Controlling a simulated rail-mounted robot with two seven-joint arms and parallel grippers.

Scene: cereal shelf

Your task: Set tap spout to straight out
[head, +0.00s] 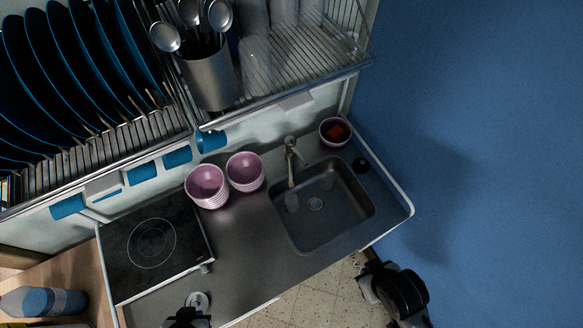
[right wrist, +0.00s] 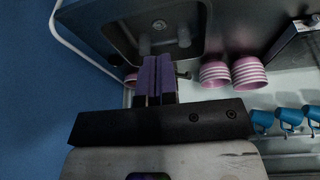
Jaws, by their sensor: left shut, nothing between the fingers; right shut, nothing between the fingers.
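The tap (head: 290,146) stands behind the sink at its back left. Its spout points down the picture, its tip over the left part of the basin, angled left of straight out from the wall. The sink (head: 345,215) is an empty grey basin. In the right wrist view, a dark part, likely the tap (right wrist: 183,75), shows just right of the fingertips; contact is unclear.
Two stacks of pink bowls (head: 207,187) (head: 245,172) stand left of the tap. Another bowl (head: 335,131) holds something red at its right. A cooktop (head: 150,243) lies left. A dish rack (head: 285,75) and hanging blue mugs (head: 210,141) are above the counter.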

